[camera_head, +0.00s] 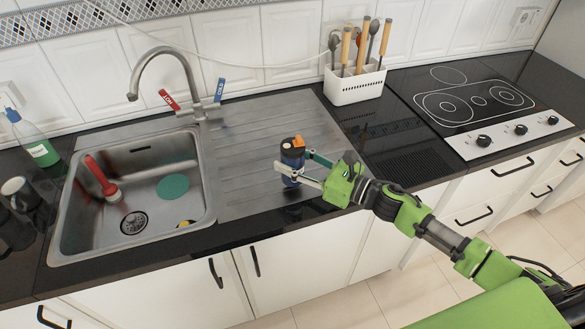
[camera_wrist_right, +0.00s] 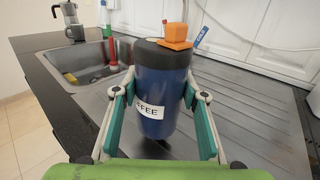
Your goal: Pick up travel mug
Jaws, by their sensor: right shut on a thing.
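The travel mug (camera_head: 292,158) is dark blue with a black lid and an orange cap. It stands upright at the front right of the steel drainboard, near the counter edge. My right gripper (camera_head: 300,168) is shut on it, reaching in from the right. In the right wrist view the travel mug (camera_wrist_right: 162,92) sits between the two green-padded fingers of the right gripper (camera_wrist_right: 160,105), and a white label reading "FFEE" shows in part. The mug's base is partly hidden, so I cannot tell if it touches the drainboard. My left gripper is not in view.
The sink (camera_head: 130,195) to the left holds a red-handled brush and a green round pad. A white utensil holder (camera_head: 355,84) stands behind on the right, beside the cooktop (camera_head: 470,103). A faucet (camera_head: 165,75) rises behind the sink. The ribbed drainboard (camera_head: 240,140) is mostly clear.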

